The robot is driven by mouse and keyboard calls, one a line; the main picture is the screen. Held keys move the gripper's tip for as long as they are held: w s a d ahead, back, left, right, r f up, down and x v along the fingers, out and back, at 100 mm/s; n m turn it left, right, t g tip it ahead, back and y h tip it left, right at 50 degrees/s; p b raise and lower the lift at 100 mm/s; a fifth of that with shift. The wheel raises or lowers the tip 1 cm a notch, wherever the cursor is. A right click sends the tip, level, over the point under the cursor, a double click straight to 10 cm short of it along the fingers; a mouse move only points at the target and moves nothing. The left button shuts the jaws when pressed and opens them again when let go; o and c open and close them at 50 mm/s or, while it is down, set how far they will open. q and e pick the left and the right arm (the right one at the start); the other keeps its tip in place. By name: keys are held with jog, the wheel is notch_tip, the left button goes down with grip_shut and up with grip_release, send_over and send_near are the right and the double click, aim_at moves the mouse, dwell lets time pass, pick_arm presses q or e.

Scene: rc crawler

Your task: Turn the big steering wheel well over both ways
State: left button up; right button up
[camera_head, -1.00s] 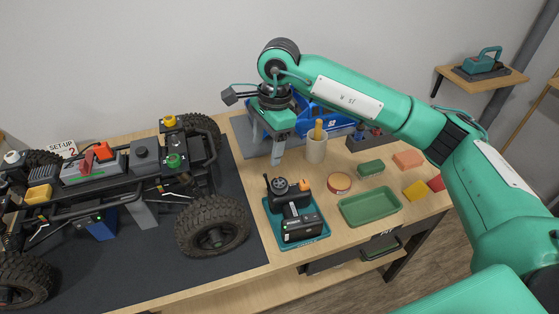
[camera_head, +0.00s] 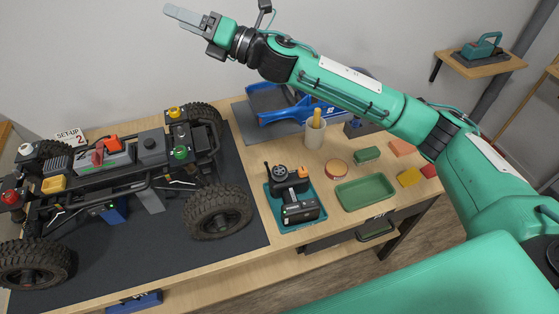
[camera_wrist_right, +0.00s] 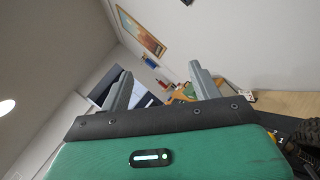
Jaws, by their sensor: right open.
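A dark wheel (camera_head: 281,172) sits on a black hand controller (camera_head: 297,205) with an orange part, which lies in a teal tray (camera_head: 302,226) on the workbench. The wheel faces up toward the head camera, and nothing touches it. My right gripper (camera_head: 186,18) is high up at the top left of the head view, well above and left of the controller. It is open and empty. In the right wrist view its two grey fingers (camera_wrist_right: 160,70) stand apart, with the room behind them. My left gripper is not in view.
A crawler chassis (camera_head: 150,150) with big tyres stands on a dark mat (camera_head: 150,250) left of the controller. Behind are a blue body shell (camera_head: 285,112) and a cup (camera_head: 315,132). A green tray (camera_head: 365,194) and small blocks lie to the right.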

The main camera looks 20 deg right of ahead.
jog(key=w+d+f+m+t+h+p, duration=0.1)
jog(key=w+d+f+m+t+h, duration=0.4)
jog(key=m+h, duration=0.4)
jog(key=m+g+h+p, duration=0.5)
jog(key=m+g+h, duration=0.3)
jog(key=g, duration=0.8)
send_over(280, 170)
notch_tip(280, 170, down, 20)
jog(key=n+h, duration=0.1)
notch_tip(280, 170, down, 14)
jog(key=shift+r+p, duration=0.1)
jog(key=shift+p, duration=0.95)
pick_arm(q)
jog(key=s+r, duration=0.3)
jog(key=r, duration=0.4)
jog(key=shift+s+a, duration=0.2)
pick_arm(e)
jog(key=shift+c, duration=0.2)
jog(key=c, duration=0.9)
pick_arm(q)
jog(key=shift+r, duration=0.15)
pick_arm(e)
jog(key=shift+c, duration=0.2)
